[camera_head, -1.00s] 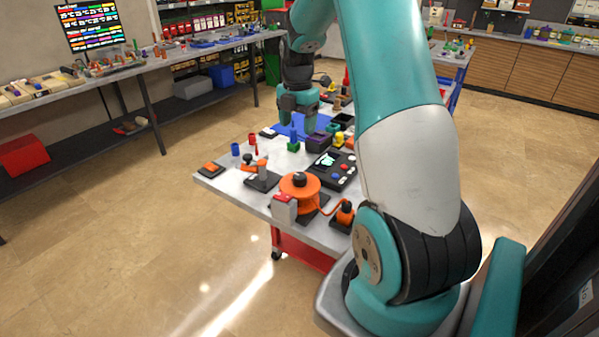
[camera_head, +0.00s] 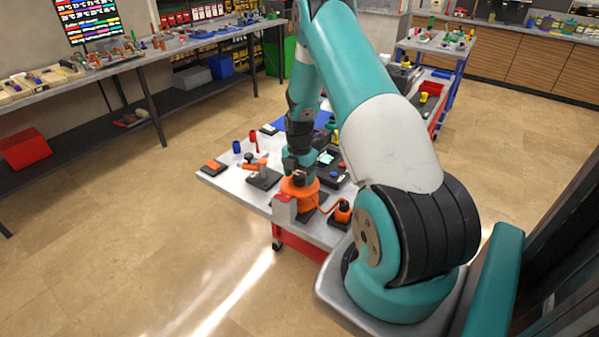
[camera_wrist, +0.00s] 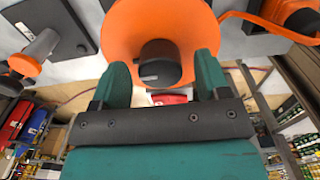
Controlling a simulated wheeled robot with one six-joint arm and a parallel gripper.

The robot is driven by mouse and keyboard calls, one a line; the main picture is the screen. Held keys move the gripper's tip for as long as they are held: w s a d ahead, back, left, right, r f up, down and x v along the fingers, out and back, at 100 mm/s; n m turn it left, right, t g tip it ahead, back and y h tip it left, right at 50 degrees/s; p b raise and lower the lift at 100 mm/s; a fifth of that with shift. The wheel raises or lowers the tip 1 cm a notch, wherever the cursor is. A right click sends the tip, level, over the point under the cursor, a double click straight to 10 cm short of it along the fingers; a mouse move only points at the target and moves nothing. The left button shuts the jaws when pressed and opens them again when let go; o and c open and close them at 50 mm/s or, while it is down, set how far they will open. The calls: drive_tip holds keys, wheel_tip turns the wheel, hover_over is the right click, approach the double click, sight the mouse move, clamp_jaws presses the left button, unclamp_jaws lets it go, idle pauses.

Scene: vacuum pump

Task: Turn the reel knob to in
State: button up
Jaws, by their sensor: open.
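The orange reel (camera_head: 302,193) stands near the front edge of the white table, with an orange hose running to the right. Its dark round knob (camera_wrist: 160,63) is at the middle of the orange disc in the wrist view. My gripper (camera_wrist: 160,78) is open, with one teal finger on each side of the knob. A gap shows between each finger and the knob, so it is not clamped. In the head view my gripper (camera_head: 299,170) is right above the reel and hides most of the knob. I cannot tell how deep the fingers reach.
A grey box with a red top (camera_head: 284,207) stands at the reel's front left. An orange-and-black fitting (camera_head: 343,213) is to the right. A dark panel (camera_head: 335,172) lies behind.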

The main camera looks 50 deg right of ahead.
drive_tip(key=shift+f, duration=0.35)
drive_tip(key=c, duration=0.9)
